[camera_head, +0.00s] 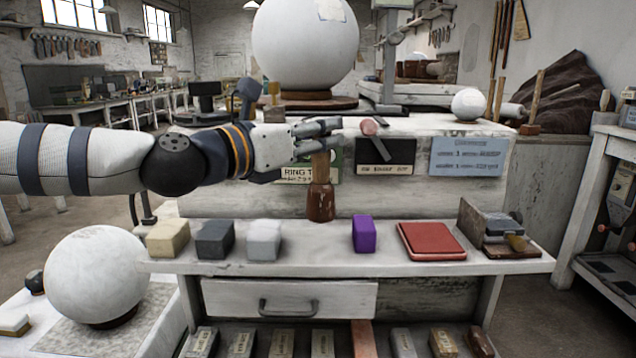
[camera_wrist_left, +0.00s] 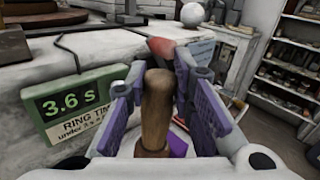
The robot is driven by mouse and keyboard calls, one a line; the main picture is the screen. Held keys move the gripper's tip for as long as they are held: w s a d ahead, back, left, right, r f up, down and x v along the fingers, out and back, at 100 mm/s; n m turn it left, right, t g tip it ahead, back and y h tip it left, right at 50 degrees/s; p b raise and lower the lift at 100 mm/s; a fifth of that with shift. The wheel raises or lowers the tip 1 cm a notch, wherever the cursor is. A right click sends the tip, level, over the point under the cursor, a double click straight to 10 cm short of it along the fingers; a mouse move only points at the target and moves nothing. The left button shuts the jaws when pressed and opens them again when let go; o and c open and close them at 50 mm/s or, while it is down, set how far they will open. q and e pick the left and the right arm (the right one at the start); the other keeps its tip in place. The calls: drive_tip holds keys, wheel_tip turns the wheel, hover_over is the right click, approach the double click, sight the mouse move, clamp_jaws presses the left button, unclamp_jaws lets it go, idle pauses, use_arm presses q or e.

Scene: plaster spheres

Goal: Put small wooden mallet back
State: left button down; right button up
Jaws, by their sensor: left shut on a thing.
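My left gripper (camera_head: 322,137) reaches in from the left and is shut on the light wooden handle of a small wooden mallet (camera_head: 320,202). The mallet is upright, with its dark brown head down at the back edge of the shelf (camera_head: 330,260). I cannot tell whether the head touches the shelf. In the left wrist view the handle (camera_wrist_left: 155,112) stands between the two finger pads, and the head is hidden below. My right gripper is not in view.
Tan (camera_head: 168,238), dark grey (camera_head: 215,239) and light grey (camera_head: 264,240) blocks, a purple block (camera_head: 364,233) and a red pad (camera_head: 431,241) sit on the shelf. A sign (camera_head: 385,157) and a pink-headed tool (camera_head: 372,127) are behind. The shelf between light grey and purple blocks is clear.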

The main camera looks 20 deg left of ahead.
sight(321, 175)
use_arm(q)
drive_tip(key=w+f, duration=0.1)
drive_tip(key=a+f, duration=0.1)
drive_tip(key=shift+w+a+f, duration=0.1)
drive_tip(key=shift+w+f, duration=0.3)
drive_tip(key=f, duration=0.1)
drive_tip(key=f+b, duration=0.1)
drive_tip(key=f, duration=0.1)
drive_tip(key=shift+w+a+f, duration=0.25)
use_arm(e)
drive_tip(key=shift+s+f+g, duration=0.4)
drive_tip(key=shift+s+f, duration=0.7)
use_arm(q)
drive_tip(key=shift+f, duration=0.2)
drive_tip(key=c, duration=1.8)
unclamp_jaws()
drive_tip(key=shift+f+b, duration=0.15)
drive_tip(key=shift+b, duration=0.15)
drive_tip(key=o, duration=0.4)
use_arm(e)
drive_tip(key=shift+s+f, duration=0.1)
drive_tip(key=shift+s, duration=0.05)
